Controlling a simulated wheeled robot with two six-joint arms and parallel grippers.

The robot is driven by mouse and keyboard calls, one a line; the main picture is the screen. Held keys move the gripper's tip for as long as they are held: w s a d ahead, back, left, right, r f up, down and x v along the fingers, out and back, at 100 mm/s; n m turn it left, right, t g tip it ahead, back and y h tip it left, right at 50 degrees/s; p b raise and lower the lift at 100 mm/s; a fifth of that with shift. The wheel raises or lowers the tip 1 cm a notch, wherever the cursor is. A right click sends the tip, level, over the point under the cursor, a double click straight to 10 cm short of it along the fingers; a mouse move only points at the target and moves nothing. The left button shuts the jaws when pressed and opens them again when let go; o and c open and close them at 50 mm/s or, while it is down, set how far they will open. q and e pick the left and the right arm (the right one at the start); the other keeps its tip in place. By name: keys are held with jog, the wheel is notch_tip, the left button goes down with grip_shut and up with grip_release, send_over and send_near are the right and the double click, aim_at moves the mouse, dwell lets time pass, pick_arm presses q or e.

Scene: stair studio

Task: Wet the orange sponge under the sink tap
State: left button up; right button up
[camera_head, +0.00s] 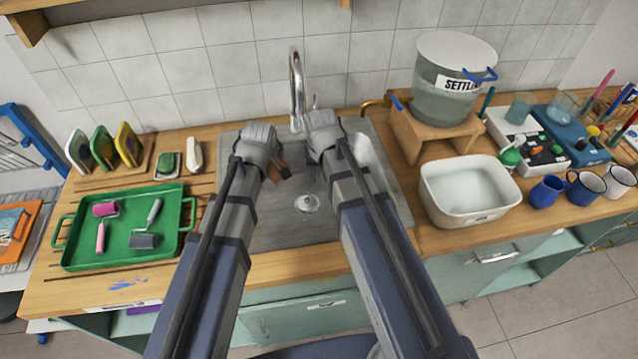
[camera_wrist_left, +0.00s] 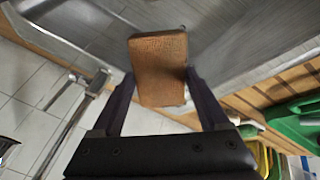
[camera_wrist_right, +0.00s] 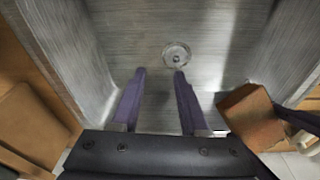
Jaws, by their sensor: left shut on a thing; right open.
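My left gripper (camera_wrist_left: 160,76) is shut on the orange sponge (camera_wrist_left: 158,66), which sits between its two dark fingers. The sponge also shows in the right wrist view (camera_wrist_right: 250,116), and in the head view only a small orange part (camera_head: 284,166) shows beside the left wrist. It is held over the left side of the sink (camera_head: 265,225). The chrome tap (camera_head: 296,85) stands behind the sink; the sponge is in front of it and to its left. My right gripper (camera_wrist_right: 160,72) is open and empty over the sink, facing the drain (camera_wrist_right: 177,54). Whether water runs cannot be told.
A green tray (camera_head: 85,255) with rollers lies left of the sink. Several sponges or brushes (camera_head: 105,150) stand behind it. Right of the sink are a white basin (camera_head: 435,200), a lidded settling tank (camera_head: 450,85) on a wooden stand (camera_head: 410,140), and mugs (camera_head: 585,190).

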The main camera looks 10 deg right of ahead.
pick_arm(q)
jog(key=shift+w+f, duration=0.25)
jog(key=shift+f, duration=0.05)
pick_arm(e)
jog(key=shift+s+a+f+n, duration=0.2)
jog(key=shift+s+a+n, duration=0.15)
jog(key=shift+s, duration=0.15)
jog(key=shift+s+a+f+n, duration=0.15)
jog(key=shift+s+a+n, duration=0.05)
jog(key=shift+s+n, duration=0.2)
